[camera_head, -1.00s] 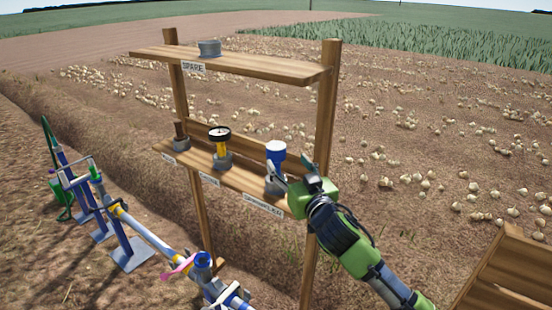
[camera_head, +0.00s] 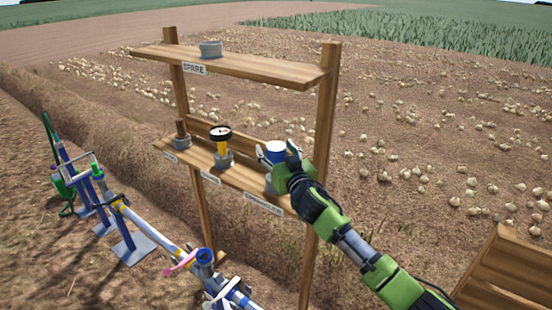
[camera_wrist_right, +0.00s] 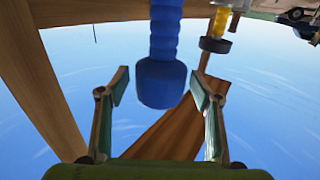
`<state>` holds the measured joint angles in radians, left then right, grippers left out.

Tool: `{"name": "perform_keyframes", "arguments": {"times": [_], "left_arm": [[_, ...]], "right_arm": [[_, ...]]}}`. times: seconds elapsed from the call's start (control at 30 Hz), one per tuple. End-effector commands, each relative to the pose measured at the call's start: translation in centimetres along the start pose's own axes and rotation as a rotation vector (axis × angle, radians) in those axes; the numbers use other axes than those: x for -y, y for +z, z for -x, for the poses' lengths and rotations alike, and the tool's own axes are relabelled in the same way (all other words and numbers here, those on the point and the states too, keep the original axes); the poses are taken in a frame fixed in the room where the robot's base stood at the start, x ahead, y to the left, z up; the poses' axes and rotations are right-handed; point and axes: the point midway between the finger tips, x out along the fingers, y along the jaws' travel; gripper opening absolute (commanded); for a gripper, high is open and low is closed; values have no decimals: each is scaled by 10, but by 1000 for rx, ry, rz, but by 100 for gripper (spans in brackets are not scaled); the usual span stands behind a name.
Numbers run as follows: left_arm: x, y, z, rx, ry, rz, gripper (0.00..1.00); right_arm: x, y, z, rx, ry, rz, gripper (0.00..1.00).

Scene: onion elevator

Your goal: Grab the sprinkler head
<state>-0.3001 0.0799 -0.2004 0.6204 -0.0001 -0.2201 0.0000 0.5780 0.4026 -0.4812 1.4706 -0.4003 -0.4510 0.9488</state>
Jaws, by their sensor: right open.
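The sprinkler head (camera_head: 275,148) is a blue piece in a grey holder on the right of the lower shelf, above a label that seems to read SPRINKLER. My right gripper (camera_head: 277,155) is at the blue piece, one finger to each side, and hides part of the holder. In the right wrist view the blue sprinkler head (camera_wrist_right: 163,82) has a ribbed stem and stands between the two spread fingers (camera_wrist_right: 159,88), with gaps on both sides. The gripper is open and empty. My left gripper is not in view.
A gauge on a yellow stem (camera_head: 221,140) and a brown piece (camera_head: 181,130) stand further left on the lower shelf (camera_head: 238,178). The upper shelf (camera_head: 265,66) holds a grey holder (camera_head: 210,48). Pipework (camera_head: 150,232) runs at the left; a wooden crate (camera_head: 510,270) stands at lower right.

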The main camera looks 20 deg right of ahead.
Motion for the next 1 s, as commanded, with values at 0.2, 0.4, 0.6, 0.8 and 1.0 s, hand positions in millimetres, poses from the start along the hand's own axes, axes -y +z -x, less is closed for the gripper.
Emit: {"name": "perform_keyframes", "arguments": {"times": [0.2, 0.4, 0.6, 0.8, 1.0], "left_arm": [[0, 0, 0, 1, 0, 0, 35], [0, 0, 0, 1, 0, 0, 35], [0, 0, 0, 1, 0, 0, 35], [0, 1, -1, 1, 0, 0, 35], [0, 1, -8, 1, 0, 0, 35]], "right_arm": [[0, 0, -1, 0, -1, 0, 59], [0, 0, 0, 0, -1, 0, 12], [0, -1, 0, -2, -1, 0, 10], [0, -4, -1, -3, -1, 0, 10], [0, -21, -1, -8, -2, 0, 10]]}}
